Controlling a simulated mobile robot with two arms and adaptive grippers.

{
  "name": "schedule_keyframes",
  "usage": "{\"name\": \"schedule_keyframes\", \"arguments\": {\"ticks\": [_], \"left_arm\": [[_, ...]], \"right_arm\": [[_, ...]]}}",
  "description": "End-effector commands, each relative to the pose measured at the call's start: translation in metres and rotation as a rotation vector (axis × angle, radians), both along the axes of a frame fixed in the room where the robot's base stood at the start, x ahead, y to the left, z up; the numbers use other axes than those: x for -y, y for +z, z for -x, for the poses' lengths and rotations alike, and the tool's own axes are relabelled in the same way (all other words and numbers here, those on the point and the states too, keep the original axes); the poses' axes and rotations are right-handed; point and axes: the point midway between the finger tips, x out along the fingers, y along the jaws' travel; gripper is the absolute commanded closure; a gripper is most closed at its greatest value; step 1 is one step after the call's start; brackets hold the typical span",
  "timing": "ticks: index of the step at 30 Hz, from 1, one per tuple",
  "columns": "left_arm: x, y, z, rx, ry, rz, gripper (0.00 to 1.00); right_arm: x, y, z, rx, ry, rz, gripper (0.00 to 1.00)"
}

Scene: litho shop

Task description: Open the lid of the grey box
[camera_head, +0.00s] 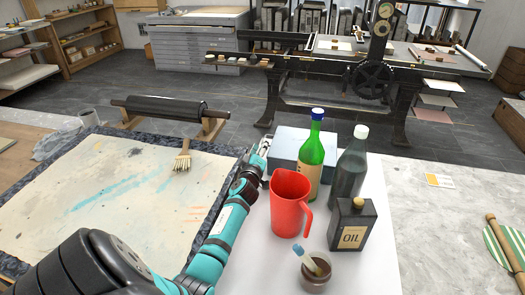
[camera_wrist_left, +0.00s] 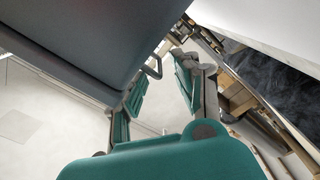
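The grey box (camera_head: 288,136) stands on the white sheet behind the bottles and the red jug. Its flat top shows and looks closed; its front is partly hidden. In the left wrist view the box (camera_wrist_left: 80,40) fills the upper left as a large dark grey face. My left gripper (camera_head: 262,150) is at the box's left side, close to its edge. In the wrist view its fingers (camera_wrist_left: 160,80) are apart with nothing seen between them. Whether a finger touches the box I cannot tell. My right gripper is out of view.
A green bottle (camera_head: 312,160), a dark bottle (camera_head: 351,165), a red jug (camera_head: 289,205), an oil can (camera_head: 351,225) and a brush jar (camera_head: 316,272) crowd the front of the box. A paint-marked sheet (camera_head: 100,195) with a brush (camera_head: 182,157) lies left.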

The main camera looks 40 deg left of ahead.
Motion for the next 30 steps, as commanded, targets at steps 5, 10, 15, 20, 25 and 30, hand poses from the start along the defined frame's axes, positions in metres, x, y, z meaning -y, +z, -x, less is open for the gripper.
{"name": "schedule_keyframes", "arguments": {"ticks": [5,10,15,20,25,30], "left_arm": [[-0.009,-0.001,-0.016,0.001,-0.001,0.000,0.69],[-0.011,0.001,-0.019,0.000,0.000,0.001,0.69],[-0.011,0.001,-0.019,0.000,0.000,0.001,0.69],[-0.010,0.001,-0.019,0.001,-0.001,0.000,0.89],[-0.010,0.000,-0.019,0.000,0.000,0.001,1.00],[-0.011,-0.001,-0.018,-0.002,0.001,0.002,1.00]], "right_arm": [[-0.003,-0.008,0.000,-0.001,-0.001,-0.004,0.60],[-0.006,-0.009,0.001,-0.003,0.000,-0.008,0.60],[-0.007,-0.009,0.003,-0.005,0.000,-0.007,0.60],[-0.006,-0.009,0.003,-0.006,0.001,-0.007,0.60],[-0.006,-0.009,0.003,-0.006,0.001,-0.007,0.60],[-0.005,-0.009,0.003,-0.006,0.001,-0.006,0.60]]}}
